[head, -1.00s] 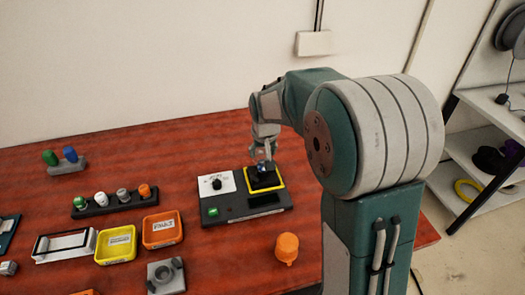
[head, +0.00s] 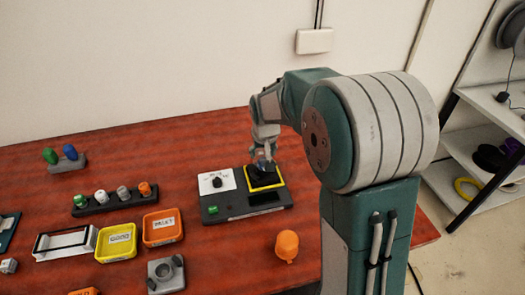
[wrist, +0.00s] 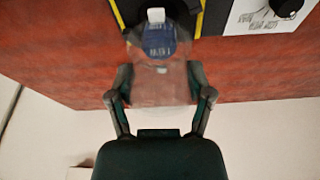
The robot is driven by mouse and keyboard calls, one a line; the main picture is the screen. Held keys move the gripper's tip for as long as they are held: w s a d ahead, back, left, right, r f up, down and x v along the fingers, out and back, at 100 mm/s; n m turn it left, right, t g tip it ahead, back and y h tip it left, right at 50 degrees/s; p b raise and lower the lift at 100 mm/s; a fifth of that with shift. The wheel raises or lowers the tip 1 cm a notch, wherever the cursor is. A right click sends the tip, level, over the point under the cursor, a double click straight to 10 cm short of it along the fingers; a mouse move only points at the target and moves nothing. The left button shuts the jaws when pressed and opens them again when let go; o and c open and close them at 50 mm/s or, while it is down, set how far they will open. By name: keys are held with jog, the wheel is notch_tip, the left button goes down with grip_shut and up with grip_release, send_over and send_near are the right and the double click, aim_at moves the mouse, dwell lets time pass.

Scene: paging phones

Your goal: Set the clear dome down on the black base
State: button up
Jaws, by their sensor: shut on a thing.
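The black base (head: 275,184) is a dark block with a yellow square border, set on a grey panel on the table. In the wrist view its black top and yellow edge (wrist: 199,18) show at the top. My gripper (wrist: 160,92) is shut on the clear dome (wrist: 160,88), a see-through shape between the fingers. A blue piece with white lettering (wrist: 159,42) shows at the dome's far end, over the base. In the head view my gripper (head: 265,160) is just above the base. The dome is hard to make out there, and I cannot tell whether it touches the base.
The panel also carries a white dial plate (head: 208,184) with a black knob and a green button (head: 212,209). An orange piece (head: 287,246) stands in front. Yellow (head: 117,254) and orange (head: 162,239) trays and a peg rack (head: 115,205) are at left.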

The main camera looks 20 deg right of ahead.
jog(key=shift+f, duration=2.05)
dwell(1.8)
jog(key=o, duration=1.1)
jog(key=shift+r, duration=3.25)
